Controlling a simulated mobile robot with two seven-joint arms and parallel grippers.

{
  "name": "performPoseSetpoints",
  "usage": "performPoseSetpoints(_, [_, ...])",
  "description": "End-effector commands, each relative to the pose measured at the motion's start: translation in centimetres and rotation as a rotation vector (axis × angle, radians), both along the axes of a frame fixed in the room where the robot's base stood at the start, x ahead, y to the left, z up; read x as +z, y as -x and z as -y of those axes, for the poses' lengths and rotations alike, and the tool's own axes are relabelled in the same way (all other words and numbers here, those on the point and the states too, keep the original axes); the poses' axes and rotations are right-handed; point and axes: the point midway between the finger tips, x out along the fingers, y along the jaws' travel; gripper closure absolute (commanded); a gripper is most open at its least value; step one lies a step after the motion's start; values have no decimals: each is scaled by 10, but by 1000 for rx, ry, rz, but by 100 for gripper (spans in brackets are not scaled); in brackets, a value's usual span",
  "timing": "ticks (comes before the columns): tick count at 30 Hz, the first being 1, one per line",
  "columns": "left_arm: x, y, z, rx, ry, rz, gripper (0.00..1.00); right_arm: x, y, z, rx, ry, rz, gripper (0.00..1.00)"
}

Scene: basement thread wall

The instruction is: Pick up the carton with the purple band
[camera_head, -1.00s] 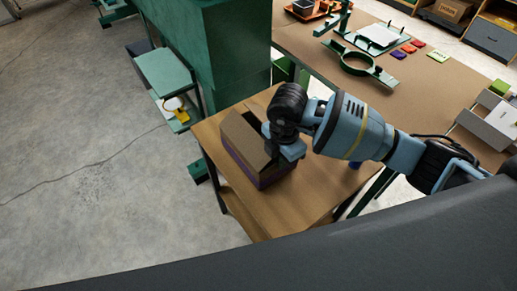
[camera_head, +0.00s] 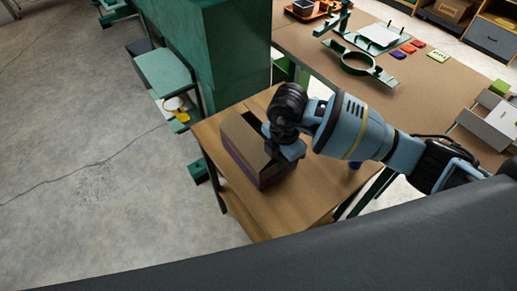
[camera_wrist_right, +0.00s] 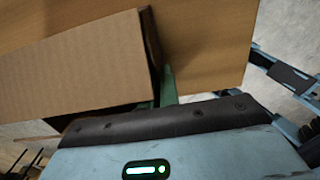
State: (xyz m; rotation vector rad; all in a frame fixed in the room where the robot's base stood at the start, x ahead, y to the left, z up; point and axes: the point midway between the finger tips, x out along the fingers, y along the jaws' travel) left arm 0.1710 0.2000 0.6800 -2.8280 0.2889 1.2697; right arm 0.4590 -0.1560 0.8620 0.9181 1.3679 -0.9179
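The open-topped brown carton (camera_head: 240,142) stands on a small wooden table, and its purple band (camera_head: 238,164) shows low on its left side. My right gripper (camera_head: 284,153) is at the carton's right rear side, pointing down and overlapping its rim in the head view. In the right wrist view the carton's cardboard panel (camera_wrist_right: 75,65) fills the upper left. A green finger (camera_wrist_right: 169,86) shows beside the panel's right edge. The other finger is mostly hidden, so whether the gripper is closed on the cardboard cannot be told. My left gripper is not in view.
The small wooden table (camera_head: 295,205) has bare room in front of the carton. A green cabinet (camera_head: 225,65) stands close behind it. A larger workbench (camera_head: 425,100) at the right holds green fixtures, coloured tags and a white box (camera_head: 492,122). Open concrete floor lies left.

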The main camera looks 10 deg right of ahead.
Motion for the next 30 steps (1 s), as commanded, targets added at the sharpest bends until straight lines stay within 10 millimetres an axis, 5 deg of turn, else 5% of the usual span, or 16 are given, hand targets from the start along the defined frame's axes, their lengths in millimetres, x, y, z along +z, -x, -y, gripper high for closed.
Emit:
performPoseSetpoints(11, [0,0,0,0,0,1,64,5,-1,0,0,-2,3,100])
performPoseSetpoints(22, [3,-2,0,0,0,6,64,37,-1,0,0,-2,4,100])
performPoseSetpoints(30, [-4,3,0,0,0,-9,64,38,-3,-34,3,-4,1,100])
